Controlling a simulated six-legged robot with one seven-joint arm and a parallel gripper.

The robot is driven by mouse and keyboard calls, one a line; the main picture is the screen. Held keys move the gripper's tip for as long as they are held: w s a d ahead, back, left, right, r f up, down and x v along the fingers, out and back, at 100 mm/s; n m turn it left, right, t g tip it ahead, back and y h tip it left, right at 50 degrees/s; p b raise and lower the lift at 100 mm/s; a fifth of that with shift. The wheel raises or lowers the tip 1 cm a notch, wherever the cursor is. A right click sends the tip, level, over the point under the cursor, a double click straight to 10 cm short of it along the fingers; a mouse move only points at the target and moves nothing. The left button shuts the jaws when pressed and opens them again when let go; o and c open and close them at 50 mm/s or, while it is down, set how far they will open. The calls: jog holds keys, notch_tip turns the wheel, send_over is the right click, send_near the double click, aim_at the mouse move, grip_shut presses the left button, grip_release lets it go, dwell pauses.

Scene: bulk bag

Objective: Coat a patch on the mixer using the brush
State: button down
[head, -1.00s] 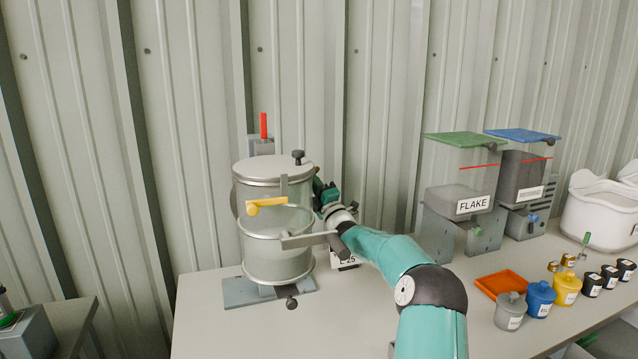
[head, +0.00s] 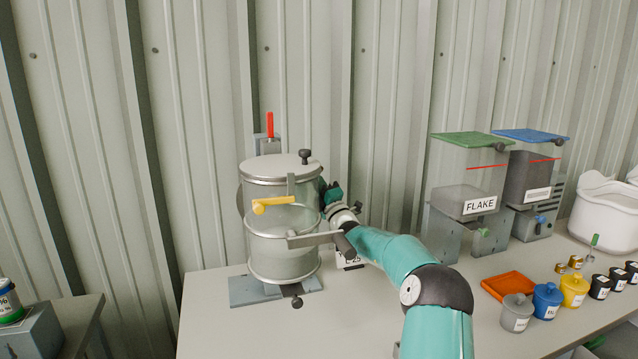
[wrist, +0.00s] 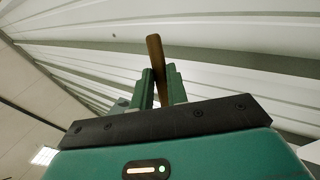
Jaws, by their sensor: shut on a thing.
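The mixer (head: 282,225) is an upright grey drum with a lid and a yellow handle, standing on a grey base on the table. My gripper (head: 331,194) is at the right side of the drum, partly hidden behind its edge in the head view. In the wrist view my gripper (wrist: 161,88) is shut on a brown wooden handle (wrist: 156,60), which I take for the brush's. The bristles are out of sight, so I cannot tell whether they touch the drum. No coated patch shows on the visible side of the drum.
Right of my arm stand a FLAKE hopper (head: 466,185) and a dark-filled hopper (head: 530,180). An orange tray (head: 509,286) and several small pots, including a blue one (head: 546,300), line the table's right part. The table (head: 215,325) is clear in front of the mixer.

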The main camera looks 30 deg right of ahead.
jog(key=shift+w+a, duration=0.1)
jog(key=shift+a, duration=0.25)
jog(key=x, duration=0.2)
jog(key=d+x, duration=0.1)
jog(key=x, duration=0.1)
jog(key=shift+w+r, duration=0.15)
jog(key=shift+r, duration=0.15)
dwell(2.1)
jog(key=shift+d, duration=0.1)
jog(key=shift+s+d, duration=0.25)
jog(key=shift+d, duration=0.7)
jog(key=shift+s+d, duration=0.25)
jog(key=shift+d, duration=0.7)
jog(key=shift+s+d, duration=0.25)
jog(key=shift+d, duration=0.65)
